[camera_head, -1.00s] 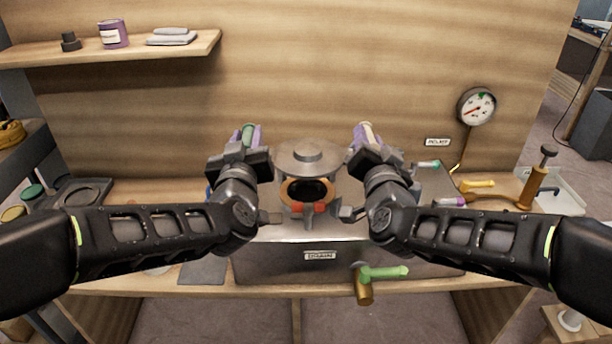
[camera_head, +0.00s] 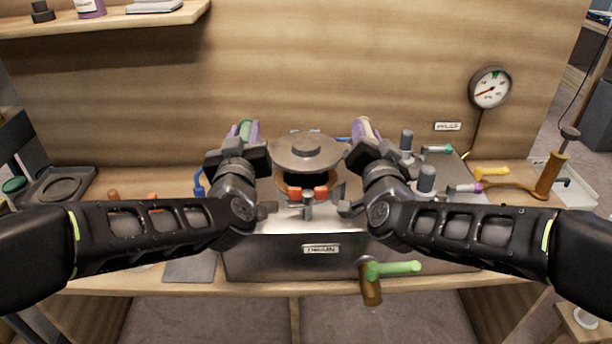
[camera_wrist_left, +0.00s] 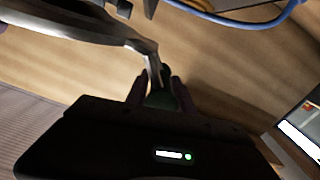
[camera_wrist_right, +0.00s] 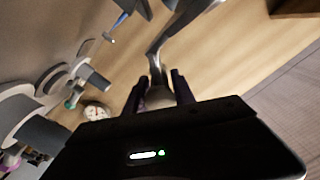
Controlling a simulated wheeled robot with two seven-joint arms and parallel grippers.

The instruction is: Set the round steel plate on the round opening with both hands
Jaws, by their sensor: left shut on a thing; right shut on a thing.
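The round steel plate (camera_head: 284,157) has a raised knob in its middle and is held about level above the steel box. The round opening (camera_head: 305,178) is dark with an orange rim, just below and nearer than the plate, which hides its far part. My left gripper (camera_head: 246,132) is shut on the plate's green left handle, also seen in the left wrist view (camera_wrist_left: 160,98). My right gripper (camera_head: 366,130) is shut on the plate's pale right handle, also seen in the right wrist view (camera_wrist_right: 158,97). Bent metal arms join the handles to the plate.
The steel box (camera_head: 262,262) bears the opening, with orange-red clips at its near edge. A green-handled valve (camera_head: 392,269) sticks out in front. Dark cylindrical posts (camera_head: 427,180) stand right of my right gripper. A gauge (camera_head: 490,88) hangs on the wooden back wall.

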